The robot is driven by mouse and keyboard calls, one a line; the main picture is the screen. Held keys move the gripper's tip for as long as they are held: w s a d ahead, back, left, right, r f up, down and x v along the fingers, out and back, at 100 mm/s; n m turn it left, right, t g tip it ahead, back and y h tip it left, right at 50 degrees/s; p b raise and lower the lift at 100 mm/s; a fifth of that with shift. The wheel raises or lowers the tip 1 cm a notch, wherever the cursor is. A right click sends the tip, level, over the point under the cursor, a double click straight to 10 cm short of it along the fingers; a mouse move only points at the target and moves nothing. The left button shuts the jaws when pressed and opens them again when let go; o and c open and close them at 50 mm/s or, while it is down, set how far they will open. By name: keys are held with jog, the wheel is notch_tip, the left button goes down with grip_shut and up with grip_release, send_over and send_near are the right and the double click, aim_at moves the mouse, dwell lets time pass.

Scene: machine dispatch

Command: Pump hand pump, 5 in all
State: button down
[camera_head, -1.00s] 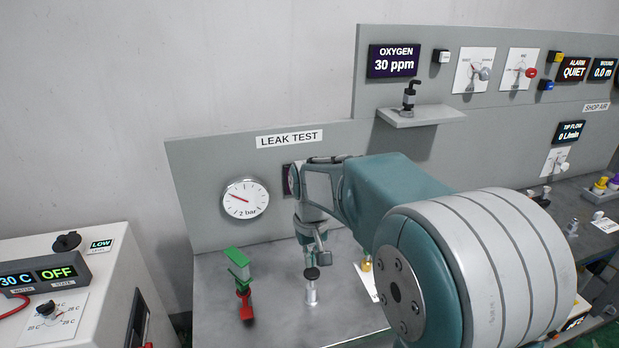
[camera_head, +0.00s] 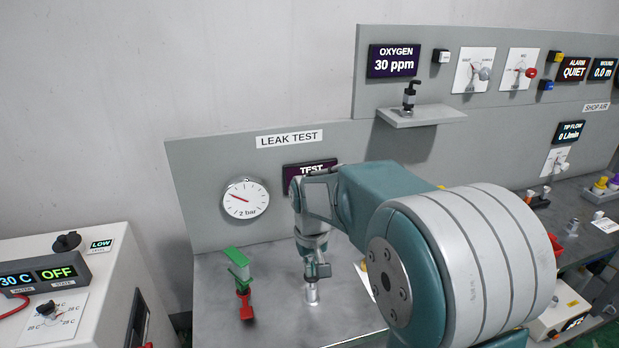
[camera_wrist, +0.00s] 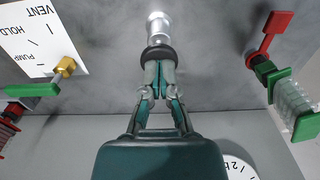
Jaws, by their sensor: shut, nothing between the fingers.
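The hand pump (camera_head: 312,295) is a silver cylinder standing upright on the grey leak test bench in the head view. Its body also shows in the wrist view (camera_wrist: 157,25), with a dark round knob (camera_wrist: 158,53) on its near end. My gripper (camera_head: 317,272) is directly above the pump in the head view, low over it. In the wrist view my gripper (camera_wrist: 160,68) is shut with nothing between the fingers, and its tips are at the knob, seemingly touching it. In the head view the knob is mostly hidden by the gripper.
A pressure gauge (camera_head: 245,199) hangs on the panel behind. A red and green fitting (camera_head: 241,283) stands left of the pump. In the wrist view a VENT/HOLD/PUMP card (camera_wrist: 36,38) with a brass knob (camera_wrist: 64,66) lies to the left. Clear bench lies between them.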

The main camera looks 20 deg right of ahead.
jog(key=shift+f, duration=1.05)
jog(key=shift+r, duration=2.75)
jog(key=shift+f, duration=0.1)
